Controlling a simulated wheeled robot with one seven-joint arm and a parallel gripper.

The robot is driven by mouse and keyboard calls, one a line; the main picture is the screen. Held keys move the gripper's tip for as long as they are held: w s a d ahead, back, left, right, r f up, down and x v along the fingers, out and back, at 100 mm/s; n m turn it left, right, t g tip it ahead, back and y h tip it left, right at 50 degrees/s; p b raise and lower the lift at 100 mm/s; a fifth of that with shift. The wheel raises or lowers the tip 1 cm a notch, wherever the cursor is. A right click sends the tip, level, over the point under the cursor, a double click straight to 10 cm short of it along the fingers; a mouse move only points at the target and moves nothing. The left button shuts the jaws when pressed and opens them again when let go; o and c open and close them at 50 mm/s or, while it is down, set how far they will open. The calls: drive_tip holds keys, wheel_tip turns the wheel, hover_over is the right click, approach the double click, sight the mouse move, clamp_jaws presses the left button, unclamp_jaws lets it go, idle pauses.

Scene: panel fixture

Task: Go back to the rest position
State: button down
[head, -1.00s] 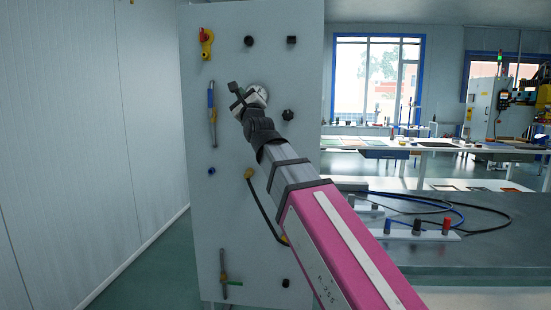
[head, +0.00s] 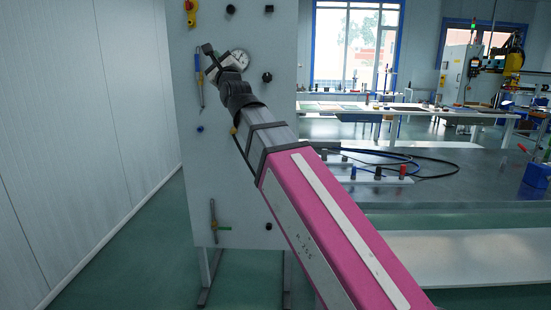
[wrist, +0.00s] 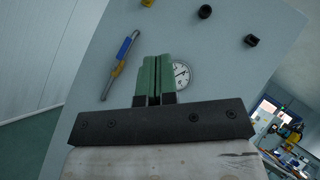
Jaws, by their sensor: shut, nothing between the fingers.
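My gripper (head: 213,58) is at the far end of my outstretched pink and grey arm, in front of the upper part of the grey panel (head: 230,160). In the wrist view my gripper (wrist: 153,80) shows two green fingers close together, with nothing held between them. A round white gauge (wrist: 181,75) on the panel lies just right of the fingers and is partly covered by them. The gauge (head: 241,59) is also seen beside my gripper in the head view. I cannot tell the exact gap between the fingers and the panel.
The panel also carries a blue and yellow handle (head: 199,80), dark knobs (head: 267,77) and a lower valve lever (head: 213,220). A grey bench (head: 450,175) with cables and terminals stands to the right. A ribbed wall (head: 70,130) is at left.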

drive_tip(key=w+d+f+n+g+h, duration=0.35)
drive_tip(key=d+f, duration=0.25)
drive_tip(key=f, duration=0.8)
drive_tip(key=w+d+f+n+g+h, duration=0.25)
drive_tip(key=d+f+n, duration=0.2)
drive_tip(key=f, duration=1.05)
drive_tip(key=w+d+f+n+g+h, duration=0.2)
drive_tip(key=w+d+f+n+g, duration=0.3)
drive_tip(key=f, duration=0.9)
drive_tip(key=s+d+f+n+g+h, duration=0.1)
drive_tip(key=s+d+f+n+g, duration=0.1)
drive_tip(key=s+d+f, duration=0.4)
drive_tip(key=s+d+f+n+g+h, duration=0.1)
drive_tip(key=s+d+f+n+g, duration=0.2)
drive_tip(key=f, duration=1.1)
drive_tip(key=s+d+f+n+g+h, duration=0.2)
drive_tip(key=s+d+f+g, duration=0.3)
drive_tip(key=s+d+f, duration=0.5)
drive_tip(key=shift+s+d+f+g, duration=0.3)
drive_tip(key=shift+s+d+f, duration=0.15)
drive_tip(key=shift+d, duration=0.55)
